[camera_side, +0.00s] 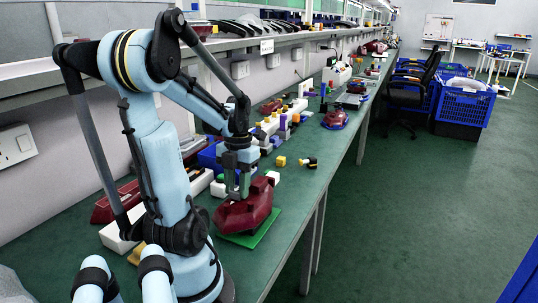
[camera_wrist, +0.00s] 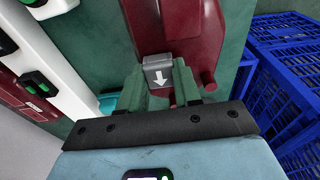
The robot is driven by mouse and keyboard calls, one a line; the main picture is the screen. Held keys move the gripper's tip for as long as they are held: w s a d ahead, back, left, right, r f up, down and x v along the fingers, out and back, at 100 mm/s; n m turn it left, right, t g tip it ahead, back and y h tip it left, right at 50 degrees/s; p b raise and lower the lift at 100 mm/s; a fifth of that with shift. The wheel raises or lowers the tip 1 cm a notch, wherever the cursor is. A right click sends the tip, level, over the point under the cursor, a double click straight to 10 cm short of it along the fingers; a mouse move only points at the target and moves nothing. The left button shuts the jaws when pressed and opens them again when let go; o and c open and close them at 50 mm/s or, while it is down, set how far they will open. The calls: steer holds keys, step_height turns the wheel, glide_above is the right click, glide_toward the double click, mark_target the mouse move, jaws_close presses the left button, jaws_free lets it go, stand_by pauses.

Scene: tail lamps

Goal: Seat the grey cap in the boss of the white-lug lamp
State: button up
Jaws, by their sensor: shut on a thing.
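The dark red lamp (camera_side: 248,208) lies on a green mat (camera_side: 258,232) near the table's right edge, with a white piece (camera_side: 273,176) at its far end. The lamp (camera_wrist: 185,30) also fills the upper middle of the wrist view. My gripper (camera_side: 238,190) points down over the lamp's left part. In the wrist view my gripper (camera_wrist: 160,86) is shut on the grey cap (camera_wrist: 158,74), which has a white arrow on its face. The cap is close against the lamp. The boss is hidden, so I cannot tell whether the cap sits in it.
A yellow block (camera_side: 281,161) and a black-and-yellow part (camera_side: 308,163) lie beyond the lamp. Another red lamp (camera_side: 335,118) stands farther along the table. Several small parts crowd the wall side. Blue crates (camera_wrist: 285,85) show at right in the wrist view.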

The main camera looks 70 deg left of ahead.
steer(key=o, duration=1.2)
steer(key=shift+c, duration=0.2)
steer(key=shift+r, duration=0.1)
step_height(320, 180, up, 12)
steer(key=w+a, duration=0.1)
steer(key=shift+w, duration=0.1)
